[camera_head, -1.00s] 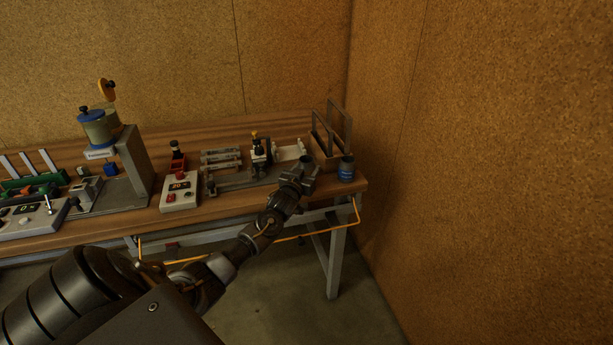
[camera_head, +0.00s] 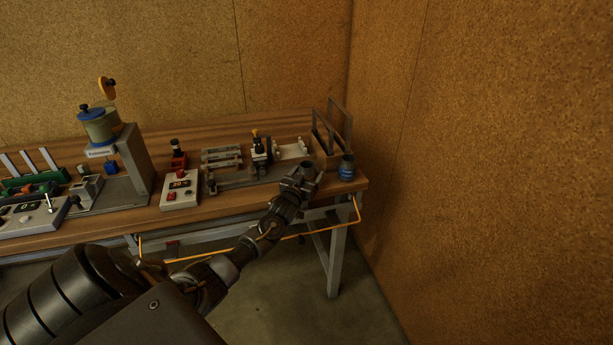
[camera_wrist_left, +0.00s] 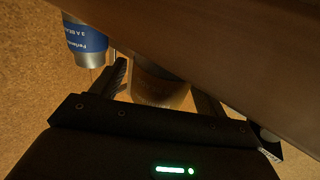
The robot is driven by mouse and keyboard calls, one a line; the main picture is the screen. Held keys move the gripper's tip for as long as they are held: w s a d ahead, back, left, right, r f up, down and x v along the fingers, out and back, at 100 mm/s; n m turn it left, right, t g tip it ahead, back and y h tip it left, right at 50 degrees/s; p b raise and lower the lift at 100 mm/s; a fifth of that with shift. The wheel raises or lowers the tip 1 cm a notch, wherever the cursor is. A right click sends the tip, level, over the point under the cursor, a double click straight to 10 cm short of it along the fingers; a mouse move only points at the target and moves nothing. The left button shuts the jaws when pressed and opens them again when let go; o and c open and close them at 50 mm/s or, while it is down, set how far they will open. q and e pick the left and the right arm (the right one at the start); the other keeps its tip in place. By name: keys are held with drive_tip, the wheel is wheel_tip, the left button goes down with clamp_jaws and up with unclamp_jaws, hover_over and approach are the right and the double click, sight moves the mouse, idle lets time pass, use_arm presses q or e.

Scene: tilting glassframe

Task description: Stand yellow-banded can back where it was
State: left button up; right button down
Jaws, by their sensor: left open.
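A dark open-topped can (camera_head: 308,168) is at the tip of my left gripper (camera_head: 303,180) near the bench's front right edge. In the left wrist view a brownish can (camera_wrist_left: 160,88) sits between the two open fingers of my left gripper (camera_wrist_left: 163,82); I cannot make out a yellow band on it, nor whether the fingers touch it. A blue-banded can (camera_head: 347,168) stands just to the right on the bench; it also shows in the left wrist view (camera_wrist_left: 87,42), close beside one finger. My right gripper is out of view.
The wooden bench (camera_head: 232,208) ends just right of the blue-banded can, near a cork wall (camera_head: 480,170). A wooden holder with upright frames (camera_head: 330,150) stands behind the cans. A grey box with red button (camera_head: 180,190) and a clamp fixture (camera_head: 258,152) are to the left.

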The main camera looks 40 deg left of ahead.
use_arm(q)
drive_tip(key=shift+r, duration=0.25)
drive_tip(key=v, duration=1.2)
drive_tip(key=shift+b, duration=0.4)
drive_tip(key=shift+d+f, duration=0.1)
drive_tip(key=shift+f, duration=0.05)
drive_tip(key=s+d+f+m+g+h, duration=0.1)
drive_tip(key=s+d+f+m+h, duration=0.1)
drive_tip(key=d+f, duration=0.55)
drive_tip(key=s+d+f+m+g+h, duration=0.1)
drive_tip(key=s+d+f+m+h, duration=0.15)
drive_tip(key=d+f, duration=0.45)
drive_tip(key=s+d+f+g, duration=0.1)
drive_tip(key=s+f+g, duration=0.1)
drive_tip(key=s+f, duration=0.5)
drive_tip(key=s+d+f+g, duration=0.1)
drive_tip(key=s+f+g, duration=0.15)
drive_tip(key=f, duration=0.85)
drive_tip(key=s+d+f+g, duration=0.2)
drive_tip(key=s+f+g, duration=0.2)
drive_tip(key=s+f, duration=0.9)
drive_tip(key=s+d+f+g, duration=0.1)
drive_tip(key=s+f, duration=0.3)
drive_tip(key=s, duration=0.7)
drive_tip(key=s+d+f+m+g, duration=0.1)
drive_tip(key=s+f+g, duration=0.3)
drive_tip(key=s, duration=0.8)
drive_tip(key=shift+s+d+f+g+h, duration=0.25)
drive_tip(key=shift+f+g+h, duration=0.1)
drive_tip(key=shift+f, duration=0.1)
